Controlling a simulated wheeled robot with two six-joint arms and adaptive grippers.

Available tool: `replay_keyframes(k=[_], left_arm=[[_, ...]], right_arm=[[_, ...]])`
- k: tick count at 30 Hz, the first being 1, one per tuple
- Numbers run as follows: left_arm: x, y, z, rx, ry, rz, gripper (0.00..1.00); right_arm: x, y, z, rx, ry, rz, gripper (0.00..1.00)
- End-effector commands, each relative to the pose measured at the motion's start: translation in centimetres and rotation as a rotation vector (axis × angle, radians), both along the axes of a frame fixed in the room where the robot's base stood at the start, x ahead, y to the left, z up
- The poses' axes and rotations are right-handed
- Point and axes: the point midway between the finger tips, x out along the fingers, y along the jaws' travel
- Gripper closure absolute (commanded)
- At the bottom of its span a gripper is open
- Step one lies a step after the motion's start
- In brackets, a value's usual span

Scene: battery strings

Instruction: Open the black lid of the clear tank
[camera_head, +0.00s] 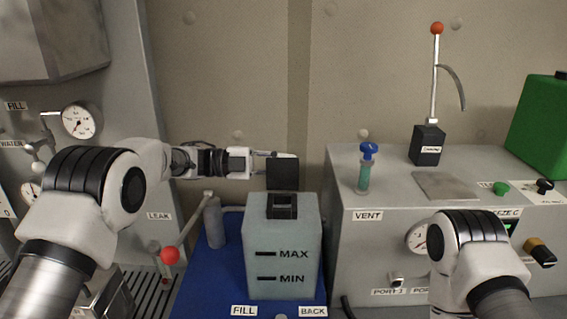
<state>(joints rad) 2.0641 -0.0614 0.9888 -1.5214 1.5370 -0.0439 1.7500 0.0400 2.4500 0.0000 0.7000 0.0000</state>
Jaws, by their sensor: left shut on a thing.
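The clear tank (284,250) stands on a blue base and carries MAX and MIN marks. Its black lid (283,173) stands raised, upright behind the dark opening (282,206) at the tank's top. My left gripper (268,160) reaches in from the left and is shut on the lid at its upper left edge. The fingertips are small and partly hidden by the lid. My right arm shows at the lower right; its gripper is not in view.
The blue base (200,270) has a lever with a red knob (170,255). A pressure gauge (80,121) is at the left.

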Motion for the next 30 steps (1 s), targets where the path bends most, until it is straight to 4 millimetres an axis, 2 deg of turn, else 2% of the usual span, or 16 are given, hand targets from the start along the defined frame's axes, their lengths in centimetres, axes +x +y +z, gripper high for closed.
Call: replay_keyframes(k=[4, 5, 6, 7, 15, 19, 23, 30], left_arm=[[0.0, 0.0, 0.5, -0.005, -0.005, 0.000, 1.00], [0.0, 0.0, 0.5, -0.005, -0.005, 0.000, 0.80], [0.0, 0.0, 0.5, -0.005, -0.006, 0.001, 0.66], [0.0, 0.0, 0.5, -0.005, -0.006, 0.001, 0.64], [0.0, 0.1, 0.3, -0.003, -0.004, 0.001, 0.64], [0.1, 1.1, 0.3, -0.003, -0.003, 0.001, 0.64], [0.1, 3.8, 0.3, -0.004, -0.003, 0.004, 0.64], [0.1, 9.8, 0.4, -0.004, -0.006, 0.003, 0.64]], right_arm=[[0.0, 0.0, 0.1, 0.000, 0.000, 0.000, 0.60], [0.0, 0.0, 0.1, 0.000, 0.000, 0.000, 0.60], [0.0, 0.0, 0.1, 0.000, 0.000, 0.000, 0.60], [0.0, 0.0, 0.1, 0.000, 0.000, 0.000, 0.60], [0.0, 0.0, 0.0, 0.000, 0.000, 0.000, 0.60], [0.0, 0.0, 0.0, 0.000, 0.000, 0.000, 0.60], [0.0, 0.0, 0.0, 0.000, 0.000, 0.000, 0.60], [0.0, 0.0, 0.0, 0.000, 0.000, 0.000, 0.60]])
